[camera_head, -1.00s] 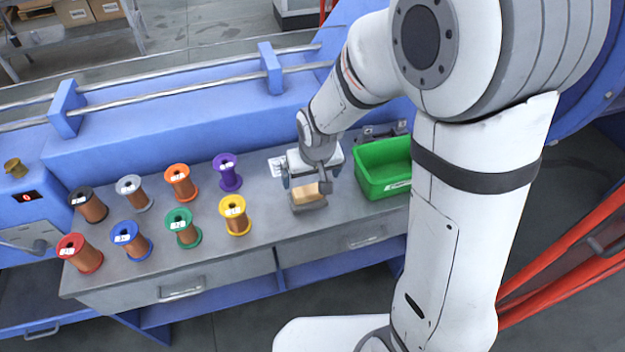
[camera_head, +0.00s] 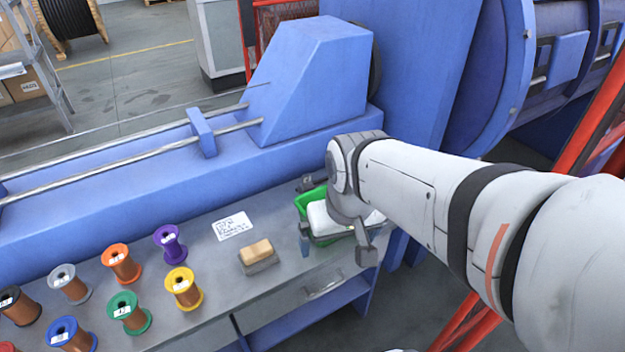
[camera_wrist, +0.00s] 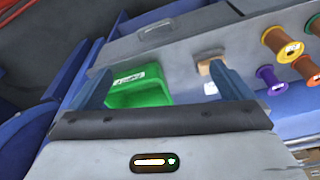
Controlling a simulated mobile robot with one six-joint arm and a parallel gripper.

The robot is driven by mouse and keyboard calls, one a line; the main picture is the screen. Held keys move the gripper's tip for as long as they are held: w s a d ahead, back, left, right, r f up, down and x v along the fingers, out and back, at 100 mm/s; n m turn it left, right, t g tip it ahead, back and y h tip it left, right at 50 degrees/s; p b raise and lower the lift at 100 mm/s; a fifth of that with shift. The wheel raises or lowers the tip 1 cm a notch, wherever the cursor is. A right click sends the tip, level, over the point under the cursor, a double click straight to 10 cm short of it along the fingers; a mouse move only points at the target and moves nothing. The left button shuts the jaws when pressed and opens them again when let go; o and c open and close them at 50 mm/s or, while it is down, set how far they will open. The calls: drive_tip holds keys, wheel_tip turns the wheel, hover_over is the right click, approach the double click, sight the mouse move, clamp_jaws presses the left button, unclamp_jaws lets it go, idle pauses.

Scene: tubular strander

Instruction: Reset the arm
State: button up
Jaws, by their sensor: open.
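My gripper (camera_head: 326,236) is in the head view, in front of the green bin and partly covering it. In the wrist view my gripper (camera_wrist: 160,55) shows two blue fingers spread wide with nothing between them. My white arm reaches in from the right side of the head view. No object is in my grip.
The green bin (camera_head: 308,200) stands at the bench's right end. A tan block on a grey base (camera_head: 258,257) and a paper label (camera_head: 232,226) lie left of it. Several copper spools, including a yellow one (camera_head: 184,288), stand further left. Blue machinery (camera_head: 310,85) rises behind.

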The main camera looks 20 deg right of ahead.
drive_tip(key=shift+s+d, duration=0.1)
drive_tip(key=shift+s, duration=0.05)
drive_tip(key=p+v, duration=0.2)
drive_tip(key=v, duration=0.1)
drive_tip(key=p+v, duration=0.1)
drive_tip(key=p, duration=0.1)
drive_tip(key=shift+w+r, duration=0.25)
drive_tip(key=shift+r, duration=0.05)
drive_tip(key=shift+f, duration=0.2)
